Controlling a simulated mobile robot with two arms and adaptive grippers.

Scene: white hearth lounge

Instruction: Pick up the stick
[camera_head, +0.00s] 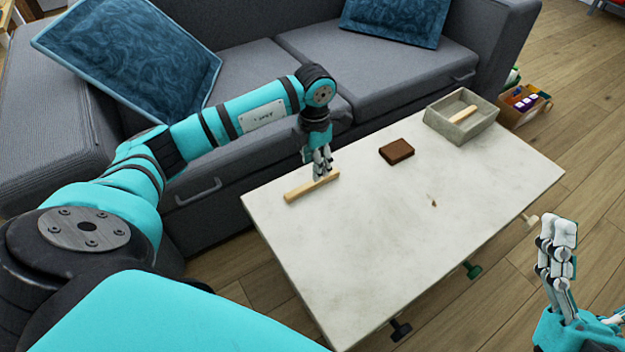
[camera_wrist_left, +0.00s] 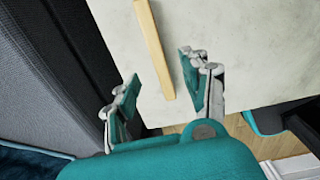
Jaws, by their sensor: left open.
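The stick (camera_head: 311,186) is a light wooden bar lying on the left part of the white marble-look table (camera_head: 400,250). My left gripper (camera_head: 322,172) is above the stick, close to its right half. In the left wrist view the stick (camera_wrist_left: 154,50) runs up from between the spread fingers of my left gripper (camera_wrist_left: 160,95). That gripper is open, and its fingers stand apart from the stick on both sides. My right gripper (camera_head: 558,245) is at the lower right, off the table's edge; its finger gap is not clear.
A brown block (camera_head: 396,151) lies mid-table. A grey stone tray (camera_head: 437,125) holding another wooden stick (camera_head: 463,114) stands at the far right. A grey sofa (camera_head: 250,75) with blue cushions is directly behind the table. The table's front half is mostly clear.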

